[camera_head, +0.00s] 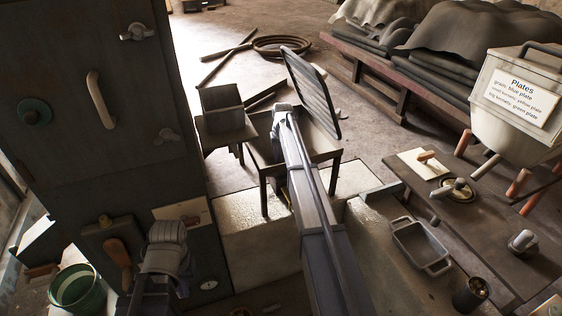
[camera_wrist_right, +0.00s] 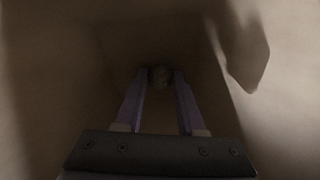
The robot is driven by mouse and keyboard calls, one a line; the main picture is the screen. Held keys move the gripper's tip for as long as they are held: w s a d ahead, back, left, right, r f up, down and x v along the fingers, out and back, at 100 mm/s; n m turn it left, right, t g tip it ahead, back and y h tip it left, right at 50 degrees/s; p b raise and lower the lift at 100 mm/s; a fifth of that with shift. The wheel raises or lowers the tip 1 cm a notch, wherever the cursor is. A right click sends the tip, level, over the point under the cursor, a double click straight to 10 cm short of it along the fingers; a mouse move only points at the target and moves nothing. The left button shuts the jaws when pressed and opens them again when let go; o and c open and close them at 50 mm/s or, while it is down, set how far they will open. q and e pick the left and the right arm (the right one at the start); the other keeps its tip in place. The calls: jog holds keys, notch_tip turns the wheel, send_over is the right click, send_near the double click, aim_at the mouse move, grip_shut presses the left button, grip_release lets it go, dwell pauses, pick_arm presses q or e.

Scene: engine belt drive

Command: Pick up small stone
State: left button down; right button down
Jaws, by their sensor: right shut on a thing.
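In the right wrist view, the small stone (camera_wrist_right: 160,77) is a dull, greyish, rounded lump between the fingertips of my right gripper (camera_wrist_right: 159,84). The gripper is shut on it. Plain brownish surfaces surround the fingers, and the picture is dim. In the head view, my right arm reaches away to the low table in the middle, and its own links hide the fingers and the stone. My left gripper (camera_head: 165,245) is at the lower left, in front of the dark cabinet. Its fingers cannot be made out clearly.
A dark ribbed panel (camera_head: 312,92) stands tilted beside my right arm. A dark open box (camera_head: 222,108) is left of it. A bench with a grey tray (camera_head: 421,246) and the pale Plates bin (camera_head: 517,101) are at the right. A green bucket (camera_head: 76,288) is lower left.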

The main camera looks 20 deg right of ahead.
aim_at(281, 158)
jog(key=shift+r, duration=0.1)
dwell(0.3)
notch_tip(281, 158, up, 10)
jog(key=p, duration=1)
